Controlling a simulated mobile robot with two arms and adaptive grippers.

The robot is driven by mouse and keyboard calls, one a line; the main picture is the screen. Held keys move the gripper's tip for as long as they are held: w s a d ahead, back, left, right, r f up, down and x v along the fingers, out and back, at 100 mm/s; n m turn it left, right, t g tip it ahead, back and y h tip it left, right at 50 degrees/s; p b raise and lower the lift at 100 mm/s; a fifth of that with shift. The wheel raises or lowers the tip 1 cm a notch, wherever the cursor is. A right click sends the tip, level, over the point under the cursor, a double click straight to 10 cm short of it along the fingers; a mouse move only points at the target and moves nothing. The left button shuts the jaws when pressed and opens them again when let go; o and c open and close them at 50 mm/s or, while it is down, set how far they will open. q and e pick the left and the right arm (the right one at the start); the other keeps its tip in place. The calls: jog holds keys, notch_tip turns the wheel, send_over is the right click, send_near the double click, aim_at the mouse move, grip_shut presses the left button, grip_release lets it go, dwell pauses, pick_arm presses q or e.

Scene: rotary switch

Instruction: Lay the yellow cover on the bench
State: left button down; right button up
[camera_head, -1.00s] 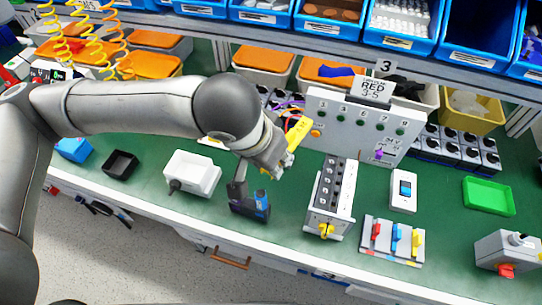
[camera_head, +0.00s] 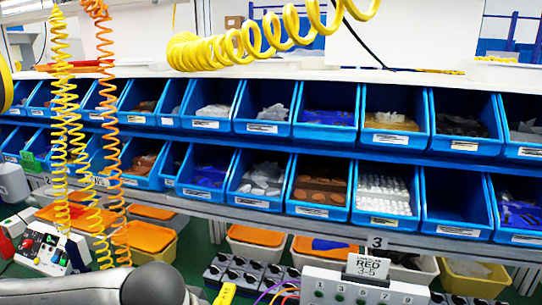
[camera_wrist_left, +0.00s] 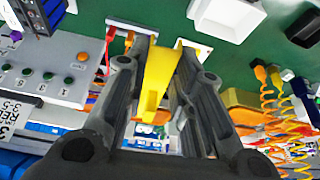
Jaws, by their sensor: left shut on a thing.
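The yellow cover (camera_wrist_left: 160,80) is held between the two dark fingers of my left gripper (camera_wrist_left: 166,45) in the left wrist view. It is a long narrow piece, and the green bench (camera_wrist_left: 265,58) shows beyond it. In the head view only the upper end of the cover (camera_head: 226,293) shows at the bottom edge, left of the grey panel. My left arm is at the bottom left there, and its gripper is below the frame. I cannot tell the cover's height above the bench. My right gripper is in neither view.
A grey panel (camera_head: 325,283) with buttons and a RED 3-5 sign (camera_head: 367,266) stands at bottom right. A row of dark rotary switches (camera_head: 245,272) is left of it. Blue bins (camera_head: 263,202) fill the shelves above. A white box (camera_wrist_left: 228,18) stands on the bench in the wrist view.

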pick_arm(q)
jog(key=w+a+n+y, duration=0.1)
jog(key=a+n, duration=0.1)
jog(key=a, duration=0.4)
jog(key=shift+a, duration=0.25)
dwell(0.3)
